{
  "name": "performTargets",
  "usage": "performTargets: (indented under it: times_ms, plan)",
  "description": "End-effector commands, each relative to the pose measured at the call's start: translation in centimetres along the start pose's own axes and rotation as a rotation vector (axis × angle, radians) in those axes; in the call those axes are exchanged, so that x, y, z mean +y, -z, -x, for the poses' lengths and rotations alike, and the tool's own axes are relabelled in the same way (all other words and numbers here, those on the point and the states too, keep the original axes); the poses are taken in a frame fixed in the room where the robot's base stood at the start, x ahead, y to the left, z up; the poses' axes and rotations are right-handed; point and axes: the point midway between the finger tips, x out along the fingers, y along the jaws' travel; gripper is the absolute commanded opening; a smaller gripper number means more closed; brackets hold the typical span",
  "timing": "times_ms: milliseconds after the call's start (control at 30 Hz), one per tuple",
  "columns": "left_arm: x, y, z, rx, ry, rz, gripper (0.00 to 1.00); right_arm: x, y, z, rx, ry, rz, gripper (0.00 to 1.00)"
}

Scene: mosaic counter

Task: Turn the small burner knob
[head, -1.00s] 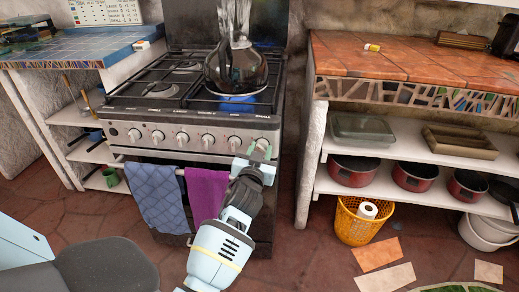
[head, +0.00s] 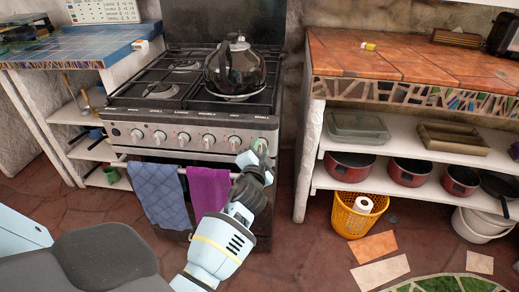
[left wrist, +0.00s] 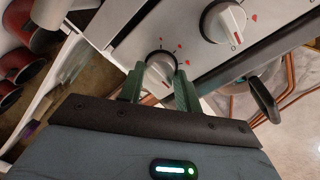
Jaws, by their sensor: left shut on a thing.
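The stove (head: 180,143) has a front panel with a row of several white knobs. My left gripper (head: 255,156) is at the right end of that row, shut on the rightmost knob (head: 261,145), which it partly hides in the head view. In the left wrist view the green fingers (left wrist: 160,88) sit on both sides of this white knob (left wrist: 160,68), with red marks on the panel around it. A neighbouring knob (left wrist: 225,20) is free beside it. The right gripper is not in view.
A dark glass kettle (head: 235,68) stands on the right burner, with no flame visible under it. A blue towel (head: 158,193) and a purple towel (head: 208,190) hang on the oven rail. A shelf unit (head: 405,185) with pots stands to the right.

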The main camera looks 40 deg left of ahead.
Motion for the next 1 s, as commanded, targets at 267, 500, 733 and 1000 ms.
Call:
performTargets:
  times_ms: [267,500,733,1000]
  plan:
    - [-0.06,-0.01,-0.01,-0.004,0.001,-0.057,0.11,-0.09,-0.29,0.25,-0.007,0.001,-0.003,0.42]
    - [-0.06,-0.01,-0.02,-0.005,0.002,-0.064,0.11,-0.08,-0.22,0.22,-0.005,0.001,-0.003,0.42]
    - [-0.07,-0.02,-0.02,-0.005,0.002,-0.064,0.4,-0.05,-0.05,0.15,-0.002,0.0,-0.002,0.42]
    - [-0.03,0.0,-0.01,-0.004,0.001,-0.062,0.55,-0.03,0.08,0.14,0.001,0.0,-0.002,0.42]
